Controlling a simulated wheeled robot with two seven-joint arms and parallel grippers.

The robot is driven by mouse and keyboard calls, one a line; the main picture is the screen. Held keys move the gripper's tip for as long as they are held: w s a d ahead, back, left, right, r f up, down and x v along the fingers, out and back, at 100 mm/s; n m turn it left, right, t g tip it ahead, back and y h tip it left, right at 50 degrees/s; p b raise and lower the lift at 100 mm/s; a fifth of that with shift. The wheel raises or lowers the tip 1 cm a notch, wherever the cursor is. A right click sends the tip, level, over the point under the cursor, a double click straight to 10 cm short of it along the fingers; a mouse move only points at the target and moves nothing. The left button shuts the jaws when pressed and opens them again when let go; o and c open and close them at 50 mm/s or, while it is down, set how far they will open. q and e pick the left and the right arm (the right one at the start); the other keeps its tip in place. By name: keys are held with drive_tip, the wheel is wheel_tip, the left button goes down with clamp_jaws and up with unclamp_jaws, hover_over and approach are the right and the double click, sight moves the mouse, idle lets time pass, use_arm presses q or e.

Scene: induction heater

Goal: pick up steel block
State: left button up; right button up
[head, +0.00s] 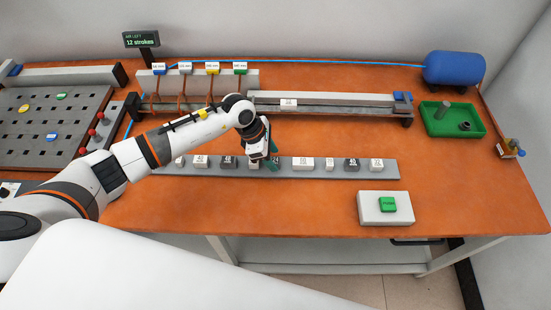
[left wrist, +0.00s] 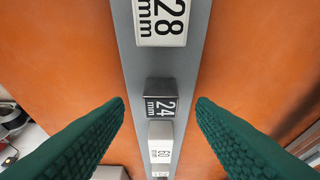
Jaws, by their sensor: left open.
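Several small blocks, some white and some dark grey with printed mm sizes, stand in a row on a long grey bar (head: 220,169). The dark block marked 24 mm (left wrist: 161,96), which looks like steel, lies between my green fingertips in the left wrist view. White blocks marked 28 mm (left wrist: 161,20) and 60 mm (left wrist: 160,145) stand on either side of it. My left gripper (head: 271,164) is open over the middle of the row, and its fingertips (left wrist: 160,105) straddle the bar. Contact with the block cannot be told. My right gripper is out of view.
A white box with a green button (head: 388,204) stands at the front right. A green tray (head: 440,132) with dark parts and a blue tank (head: 454,68) are at the right. A rail (head: 330,109) runs behind the row.

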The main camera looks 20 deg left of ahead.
use_arm(q)
drive_tip(key=shift+x, duration=0.85)
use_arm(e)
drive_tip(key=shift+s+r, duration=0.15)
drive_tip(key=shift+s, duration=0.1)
use_arm(q)
drive_tip(key=shift+c, duration=0.5)
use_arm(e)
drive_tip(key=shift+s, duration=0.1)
